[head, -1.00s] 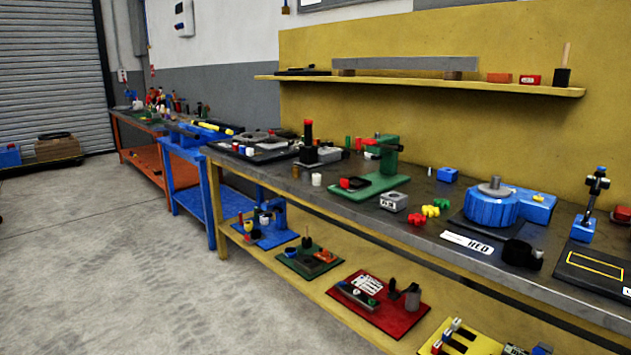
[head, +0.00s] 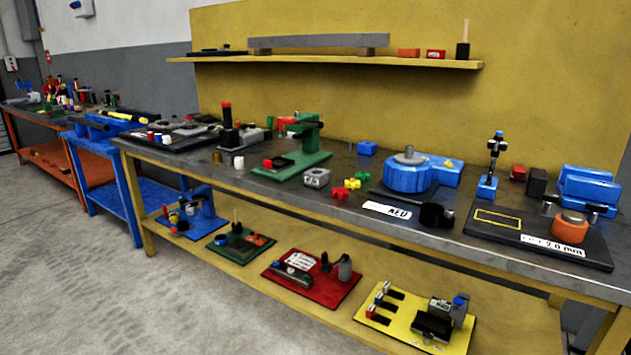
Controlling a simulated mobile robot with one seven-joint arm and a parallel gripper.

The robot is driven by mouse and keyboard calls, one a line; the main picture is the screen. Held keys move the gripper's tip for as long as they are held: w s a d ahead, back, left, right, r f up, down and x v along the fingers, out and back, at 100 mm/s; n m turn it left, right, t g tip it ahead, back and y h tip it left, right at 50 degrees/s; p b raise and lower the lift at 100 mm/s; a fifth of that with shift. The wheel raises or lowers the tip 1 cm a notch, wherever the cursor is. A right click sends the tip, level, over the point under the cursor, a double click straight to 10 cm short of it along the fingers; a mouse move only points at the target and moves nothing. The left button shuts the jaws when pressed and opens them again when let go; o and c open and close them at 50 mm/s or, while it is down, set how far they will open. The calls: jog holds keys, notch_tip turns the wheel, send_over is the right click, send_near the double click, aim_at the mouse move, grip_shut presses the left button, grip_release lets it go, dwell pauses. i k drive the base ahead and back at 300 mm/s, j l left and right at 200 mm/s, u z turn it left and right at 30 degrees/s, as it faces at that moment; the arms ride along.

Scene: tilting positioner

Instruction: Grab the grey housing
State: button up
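A small grey block-shaped housing (head: 316,177) with a dark marking or opening on its front sits on the dark top of the yellow-framed workbench (head: 345,220). It stands just right of the green stand's base (head: 290,166) and left of red and yellow knobbed pieces (head: 345,187), apart from both. My gripper is not in view.
Right of the housing are a round blue unit (head: 408,175), a white label plate (head: 387,210) and a black clamp-like piece (head: 437,215). A white cylinder (head: 239,162) stands to its left. Bare bench lies before it. A lower shelf holds coloured boards. Open floor (head: 100,290) lies at left.

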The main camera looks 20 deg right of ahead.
aim_at(316, 179)
jog(key=i+z, duration=0.15)
jog(key=z, duration=0.3)
jog(key=i+z, duration=0.15)
jog(key=z, duration=0.35)
jog(key=i+j+z, duration=0.25)
jog(key=i, duration=0.2)
jog(key=i+j+z, duration=0.25)
jog(key=i, duration=0.2)
jog(key=i+j, duration=0.45)
jog(key=i, duration=0.15)
